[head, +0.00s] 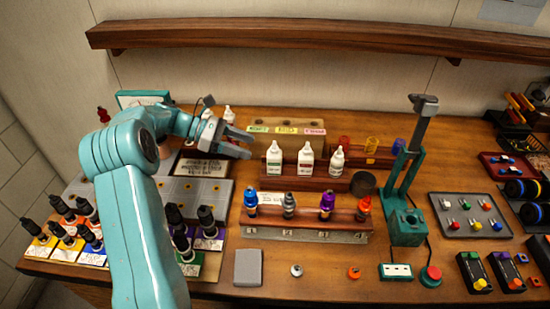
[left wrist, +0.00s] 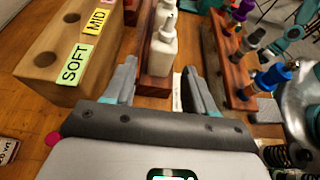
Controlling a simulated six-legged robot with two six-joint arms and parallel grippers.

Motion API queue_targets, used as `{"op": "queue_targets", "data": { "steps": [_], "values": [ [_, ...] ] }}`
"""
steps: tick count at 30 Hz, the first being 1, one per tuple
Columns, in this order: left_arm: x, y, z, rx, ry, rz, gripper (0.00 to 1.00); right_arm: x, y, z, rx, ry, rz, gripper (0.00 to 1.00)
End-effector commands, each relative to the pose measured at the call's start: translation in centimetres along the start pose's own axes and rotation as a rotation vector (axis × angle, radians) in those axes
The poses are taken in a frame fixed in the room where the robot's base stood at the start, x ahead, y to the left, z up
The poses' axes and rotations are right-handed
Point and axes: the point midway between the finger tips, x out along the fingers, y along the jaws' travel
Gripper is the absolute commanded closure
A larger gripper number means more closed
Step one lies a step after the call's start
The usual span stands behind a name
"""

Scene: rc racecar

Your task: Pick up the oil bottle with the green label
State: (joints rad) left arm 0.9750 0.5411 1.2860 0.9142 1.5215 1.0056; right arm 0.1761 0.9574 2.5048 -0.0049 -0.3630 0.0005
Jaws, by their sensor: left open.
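Three white oil bottles stand upright in a wooden rack (head: 310,184). The leftmost bottle (head: 275,160) seems to carry the green label; the middle one (head: 305,160) has a reddish label and the right one (head: 337,162) a dark one. My left gripper (head: 249,145) is open and empty, just left of the leftmost bottle and pointing towards it. In the left wrist view the nearest white bottle (left wrist: 162,55) stands ahead, between the lines of my open fingers (left wrist: 160,82); its label is hidden there. My right gripper is not in view.
A wooden block (head: 287,139) with green, yellow and pink tags stands behind the rack. A rack of coloured shocks (head: 305,234) stands in front. A teal stand (head: 407,226) rises to the right. A shelf (head: 320,37) runs above. More white bottles (head: 228,115) show behind my gripper.

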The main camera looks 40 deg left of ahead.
Motion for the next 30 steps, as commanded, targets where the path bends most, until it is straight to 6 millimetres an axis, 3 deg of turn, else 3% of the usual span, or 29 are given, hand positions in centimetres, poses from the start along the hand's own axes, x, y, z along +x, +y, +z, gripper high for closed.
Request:
{"op": "queue_targets", "data": {
  "steps": [6, 14, 21, 30],
  "values": [
    [4.7, -0.2, 0.2, 0.0, -0.001, -0.003, 0.45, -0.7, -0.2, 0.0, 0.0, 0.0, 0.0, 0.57],
    [7.0, -0.2, 0.2, -0.001, -0.002, -0.002, 0.45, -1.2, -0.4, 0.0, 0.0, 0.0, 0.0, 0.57],
    [10.7, -0.2, 0.1, -0.001, -0.001, -0.002, 0.45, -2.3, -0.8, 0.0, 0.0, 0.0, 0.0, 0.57],
    [11.5, -0.1, -0.1, 0.0, 0.0, 0.001, 0.45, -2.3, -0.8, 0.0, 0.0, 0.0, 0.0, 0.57]
  ]
}}
